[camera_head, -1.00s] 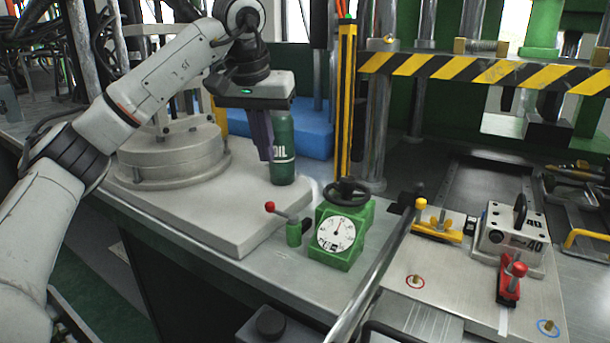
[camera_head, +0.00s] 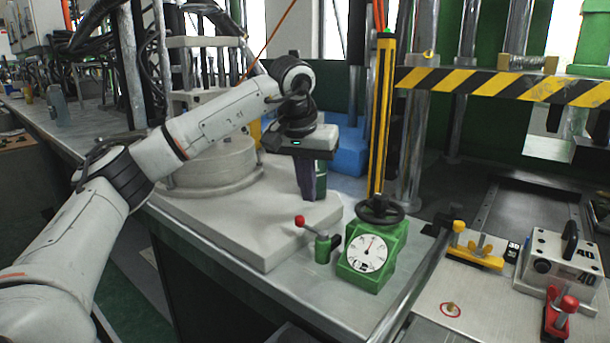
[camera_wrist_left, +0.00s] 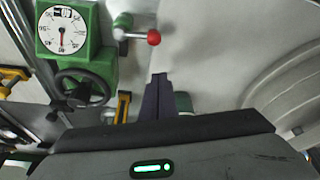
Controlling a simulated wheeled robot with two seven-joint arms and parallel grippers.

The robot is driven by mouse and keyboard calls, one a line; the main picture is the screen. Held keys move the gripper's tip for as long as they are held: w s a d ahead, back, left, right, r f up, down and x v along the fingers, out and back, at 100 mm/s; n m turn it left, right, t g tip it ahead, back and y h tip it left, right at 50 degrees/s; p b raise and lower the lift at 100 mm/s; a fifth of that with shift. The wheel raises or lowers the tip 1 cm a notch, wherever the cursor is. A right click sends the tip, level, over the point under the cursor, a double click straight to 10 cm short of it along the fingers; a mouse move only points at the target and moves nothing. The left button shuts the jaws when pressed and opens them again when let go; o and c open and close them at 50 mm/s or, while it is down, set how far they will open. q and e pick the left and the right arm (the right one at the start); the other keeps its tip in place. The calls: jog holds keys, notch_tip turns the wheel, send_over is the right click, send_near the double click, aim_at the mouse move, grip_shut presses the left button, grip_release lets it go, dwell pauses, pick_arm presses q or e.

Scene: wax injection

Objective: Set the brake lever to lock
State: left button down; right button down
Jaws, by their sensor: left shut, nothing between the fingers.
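A lever with a red ball knob (camera_head: 300,221) and a silver rod stands on a small green post (camera_head: 323,249) near the front edge of the bench. In the left wrist view its red knob (camera_wrist_left: 154,37) is right of the post, above the fingertips. My left gripper (camera_head: 308,200) is shut and empty, pointing down behind the knob in the head view. In the left wrist view its dark fingers (camera_wrist_left: 159,75) are together, apart from the lever. My right gripper is not in view.
A green gauge box (camera_head: 352,275) with a black handwheel (camera_head: 380,210) stands right of the lever. A green bottle (camera_head: 322,180) is partly hidden behind my left fingers. A grey raised slab (camera_head: 250,240) lies left of the lever, mostly bare.

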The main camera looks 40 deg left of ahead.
pick_arm(q)
jog(key=shift+x, duration=1.2)
jog(key=shift+s+d+r+b, duration=0.15)
jog(key=shift+s+d, duration=0.3)
jog(key=shift+s, duration=0.5)
jog(key=shift+s+d+b, duration=0.25)
jog(key=shift+s+d, duration=0.15)
jog(key=shift+s, duration=0.5)
